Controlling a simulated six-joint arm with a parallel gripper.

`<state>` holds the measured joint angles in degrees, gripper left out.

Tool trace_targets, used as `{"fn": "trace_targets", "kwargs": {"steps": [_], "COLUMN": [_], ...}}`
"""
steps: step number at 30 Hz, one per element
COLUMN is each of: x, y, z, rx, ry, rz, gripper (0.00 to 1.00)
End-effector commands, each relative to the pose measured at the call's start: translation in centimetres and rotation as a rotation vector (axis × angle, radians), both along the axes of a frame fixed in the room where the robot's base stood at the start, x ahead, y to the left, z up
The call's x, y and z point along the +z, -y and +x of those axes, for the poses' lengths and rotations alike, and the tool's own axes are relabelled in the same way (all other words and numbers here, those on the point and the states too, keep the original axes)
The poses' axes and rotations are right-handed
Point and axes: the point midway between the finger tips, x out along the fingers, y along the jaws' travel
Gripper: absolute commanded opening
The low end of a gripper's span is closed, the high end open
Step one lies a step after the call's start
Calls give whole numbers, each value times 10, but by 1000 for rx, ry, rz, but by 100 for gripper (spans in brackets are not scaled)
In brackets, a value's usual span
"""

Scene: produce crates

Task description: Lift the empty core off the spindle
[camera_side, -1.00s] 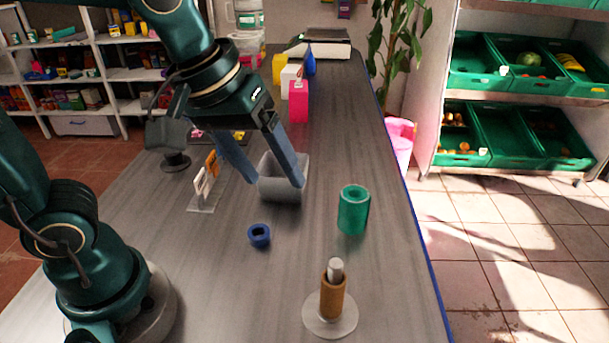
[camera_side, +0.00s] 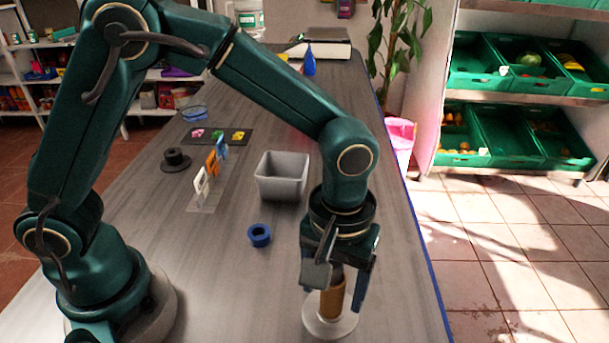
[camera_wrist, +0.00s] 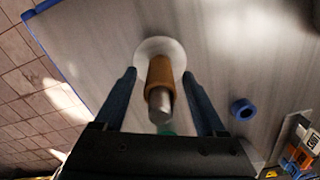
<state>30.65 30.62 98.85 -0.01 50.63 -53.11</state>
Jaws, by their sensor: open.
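The brown empty core (camera_side: 333,299) stands upright on the metal spindle (camera_wrist: 159,102), whose round pale base (camera_side: 318,325) rests on the table near its front. My gripper (camera_side: 336,292) points down over the spindle with its fingers on either side of the core. In the wrist view the two fingers (camera_wrist: 163,75) are apart, with a gap between each finger and the core (camera_wrist: 160,70). My gripper is open and holds nothing. In the side view the near finger and the wrist hide part of the core and the spindle's top.
A blue ring (camera_side: 259,235) lies on the table left of the spindle, and it also shows in the wrist view (camera_wrist: 243,109). A grey bin (camera_side: 281,190) stands farther back. The green roll is mostly hidden behind my gripper; a sliver shows in the wrist view.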

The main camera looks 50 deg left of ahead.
Motion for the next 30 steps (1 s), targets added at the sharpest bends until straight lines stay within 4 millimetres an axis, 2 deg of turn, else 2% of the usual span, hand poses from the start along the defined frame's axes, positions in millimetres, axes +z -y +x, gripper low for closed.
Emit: {"fn": "trace_targets", "kwargs": {"steps": [3, 6, 14, 15, 17, 18, 20, 21, 30], "x": [-14, -20, -22, -22, -22, -22, -22, -22, -21], "y": [0, 0, 0, 0, 0, 0, 0, 0, 0], "z": [0, 0, 1, 1, 1, 1, 1, 1, 1], "rx": [1, 1, 1, 1, 1, 1, 1, 1, 1], "ry": [-3, 0, 1, 1, 1, 1, 1, 1, 2], "rz": [2, 1, -1, -1, -1, -1, -1, -1, -1], "gripper": [73, 73, 73, 69, 46, 31, 8, 0, 0]}}
